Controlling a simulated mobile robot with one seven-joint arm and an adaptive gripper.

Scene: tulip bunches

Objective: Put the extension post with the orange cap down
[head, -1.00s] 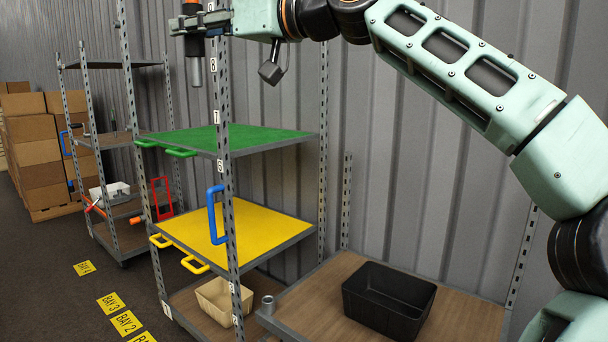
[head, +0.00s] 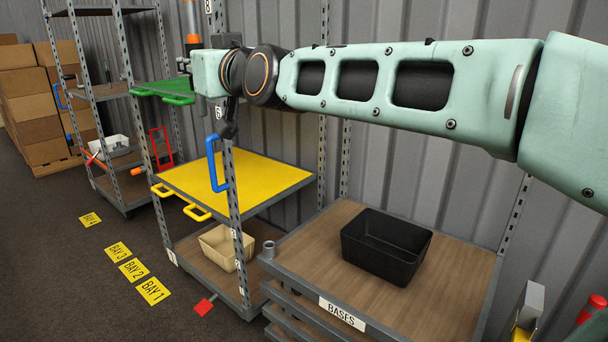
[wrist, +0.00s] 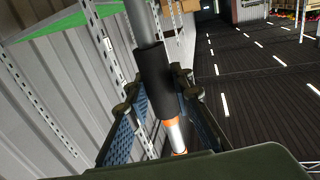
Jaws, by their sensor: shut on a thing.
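My gripper (wrist: 158,100) is shut on the black sleeve of the extension post (wrist: 155,82). In the wrist view the post's grey shaft runs up out of the picture, and white and orange bands show below the sleeve. In the head view the post (head: 193,20) stands roughly upright at the top edge, with orange at my gripper (head: 191,45). Its upper end is cut off and its lower end is hidden. My gripper is near the green shelf (head: 165,87), mostly hidden by my arm; I cannot tell whether the post touches it.
A perforated rack upright (head: 232,180) stands close by my wrist. Below are a yellow shelf (head: 245,175) with a blue handle (head: 217,162) and a beige bin (head: 228,246). A black bin (head: 386,247) sits on the wooden BASES shelf (head: 320,255). Cardboard boxes (head: 35,110) stand far left.

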